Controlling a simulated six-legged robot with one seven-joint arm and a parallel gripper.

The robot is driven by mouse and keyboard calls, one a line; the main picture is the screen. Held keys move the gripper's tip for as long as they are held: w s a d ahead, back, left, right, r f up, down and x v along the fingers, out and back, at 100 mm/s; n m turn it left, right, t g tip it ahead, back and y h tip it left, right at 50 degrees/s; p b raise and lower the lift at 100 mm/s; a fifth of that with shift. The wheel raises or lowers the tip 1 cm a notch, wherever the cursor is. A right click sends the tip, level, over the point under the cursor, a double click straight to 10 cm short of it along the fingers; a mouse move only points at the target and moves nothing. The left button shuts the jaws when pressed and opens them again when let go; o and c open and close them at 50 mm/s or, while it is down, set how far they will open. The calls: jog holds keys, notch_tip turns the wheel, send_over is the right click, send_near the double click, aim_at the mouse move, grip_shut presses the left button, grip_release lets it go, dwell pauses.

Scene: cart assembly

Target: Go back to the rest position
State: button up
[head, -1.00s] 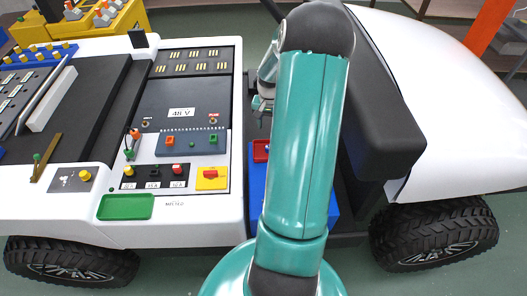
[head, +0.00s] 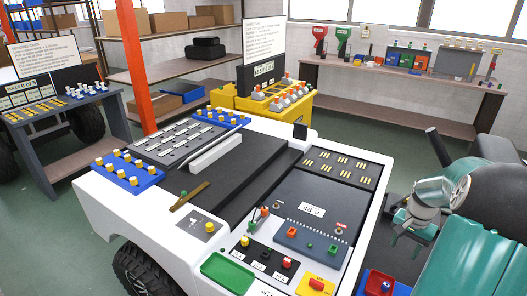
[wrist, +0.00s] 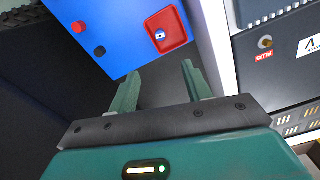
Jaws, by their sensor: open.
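My gripper (wrist: 160,88) is open in the wrist view, its two green fingers apart with nothing between them. Beyond the fingertips in that view is a blue panel (wrist: 118,35) with a red tray (wrist: 168,30) holding a small blue and white piece. In the head view my gripper (head: 402,232) hangs at the right, beside the white cart (head: 95,205). It is above and close to the red tray (head: 378,283), which shows at the bottom edge. My teal arm fills the lower right corner and hides part of the cart.
The cart deck carries a 48 V panel (head: 312,210), a green tray (head: 228,272) and blue racks with yellow knobs (head: 133,176). A yellow crate (head: 270,105), a workbench (head: 400,85), shelves (head: 165,75) and an orange post (head: 130,60) stand behind.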

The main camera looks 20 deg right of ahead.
jog(key=w+a+r+n+t+h, duration=0.1)
jog(key=w+a+r+n, duration=0.15)
jog(key=a+r, duration=0.65)
jog(key=w+a+r+n+t+h, duration=0.1)
jog(key=a+r+n, duration=0.3)
jog(key=a, duration=0.9)
jog(key=s+a+r+n+t+y, duration=0.1)
jog(key=s+a+r+n, duration=0.2)
jog(key=a, duration=0.6)
jog(key=s+a+r+n+t+y, duration=0.1)
jog(key=s+a+r+n+t, duration=0.1)
jog(key=s+a, duration=0.6)
jog(key=shift+a+r+n+t, duration=0.3)
jog(key=shift+a+r+n, duration=0.35)
jog(key=shift+a+r, duration=0.35)
